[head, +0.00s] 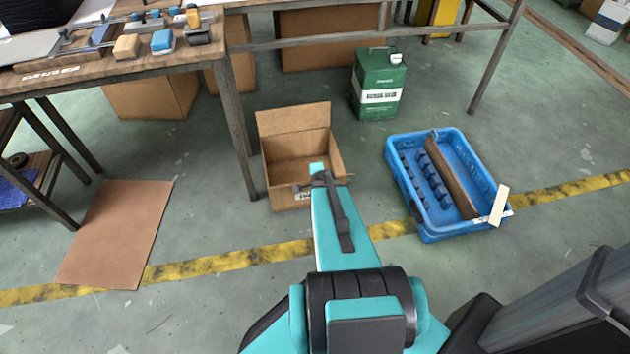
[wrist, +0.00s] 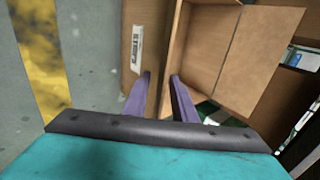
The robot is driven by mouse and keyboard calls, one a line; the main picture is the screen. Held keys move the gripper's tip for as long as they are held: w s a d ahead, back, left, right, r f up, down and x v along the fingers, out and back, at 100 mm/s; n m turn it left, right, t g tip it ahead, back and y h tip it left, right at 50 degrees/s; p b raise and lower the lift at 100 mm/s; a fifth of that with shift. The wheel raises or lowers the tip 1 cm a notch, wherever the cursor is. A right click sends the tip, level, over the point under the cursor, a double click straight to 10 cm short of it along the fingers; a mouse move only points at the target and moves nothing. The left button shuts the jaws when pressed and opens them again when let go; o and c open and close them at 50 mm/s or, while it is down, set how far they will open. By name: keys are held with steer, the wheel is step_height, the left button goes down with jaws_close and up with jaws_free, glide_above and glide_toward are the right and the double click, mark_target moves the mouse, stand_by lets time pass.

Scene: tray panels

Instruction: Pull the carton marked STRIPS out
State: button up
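The open cardboard carton (head: 281,194) stands on the floor in the middle of the head view, with a flap raised at its back. In the wrist view, the carton's outer face (wrist: 143,18) carries a white label reading STRIPS (wrist: 134,48). My gripper (head: 318,178) is at the carton's near wall. In the wrist view, my gripper (wrist: 161,76) has its two fingers apart, one beside the outer labelled face and one on the inner side of the wall. The wall's rim lies between them with some gap showing. My arm hides part of the near wall in the head view.
A green canister (head: 379,80) stands behind. A bench leg (head: 238,140) is close to the carton's left. A flat cardboard sheet (head: 116,235) lies at left. Floor in front, across the yellow line (head: 230,258), is clear.

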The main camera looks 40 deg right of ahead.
steer(key=shift+r, duration=0.15)
steer(key=shift+s+a+r, duration=0.1)
steer(key=shift+a, duration=0.05)
steer(key=p+v, duration=0.1)
steer(key=v, duration=0.4)
steer(key=shift+r, duration=0.1)
steer(key=p+v, duration=0.8)
steer(key=p, duration=0.5)
stand_by(0.5)
steer(key=shift+s, duration=0.1)
stand_by(0.6)
